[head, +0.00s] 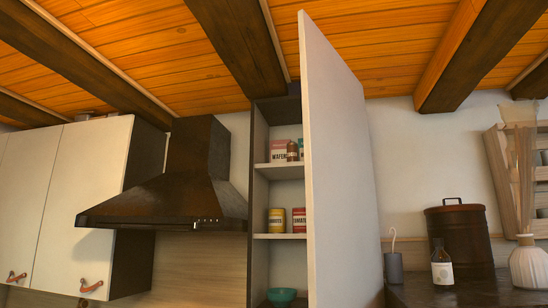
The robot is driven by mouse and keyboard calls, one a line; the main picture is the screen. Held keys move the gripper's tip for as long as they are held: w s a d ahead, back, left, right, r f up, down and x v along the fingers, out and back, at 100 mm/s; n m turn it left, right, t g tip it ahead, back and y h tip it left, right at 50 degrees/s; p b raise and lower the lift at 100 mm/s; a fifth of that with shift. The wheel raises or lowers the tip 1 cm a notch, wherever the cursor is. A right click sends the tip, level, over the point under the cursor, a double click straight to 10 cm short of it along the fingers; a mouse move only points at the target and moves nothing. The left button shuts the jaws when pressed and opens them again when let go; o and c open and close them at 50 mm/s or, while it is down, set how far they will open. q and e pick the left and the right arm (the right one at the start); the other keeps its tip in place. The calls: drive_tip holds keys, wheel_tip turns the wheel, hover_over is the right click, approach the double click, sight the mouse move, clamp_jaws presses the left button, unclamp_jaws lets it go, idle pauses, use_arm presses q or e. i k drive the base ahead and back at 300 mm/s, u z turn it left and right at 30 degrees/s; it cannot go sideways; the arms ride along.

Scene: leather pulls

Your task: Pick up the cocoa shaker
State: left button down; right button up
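A tall cupboard (260,200) stands open in the middle of the head view. On its upper shelf (285,172) a small brown container (292,151) stands in front of and beside a pink-and-white wafer box (278,151). This brown container may be the cocoa shaker, but it is too small to read a label. A teal item (302,148) beside it is partly hidden by the open door (335,160). Neither of my grippers is in view.
The open door hides the cupboard's right side. A yellow can (276,220) and a red can (299,220) stand on the shelf below, a teal bowl (281,297) lower. A range hood (165,200) is left; a dark bottle (442,268) and brown canister (460,236) are right.

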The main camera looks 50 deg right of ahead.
sight(292, 147)
drive_tip(key=i, duration=0.7)
drive_tip(key=z, duration=1.55)
drive_tip(key=k, duration=0.65)
drive_tip(key=u, duration=0.9)
drive_tip(key=i, duration=0.85)
drive_tip(key=z, duration=0.05)
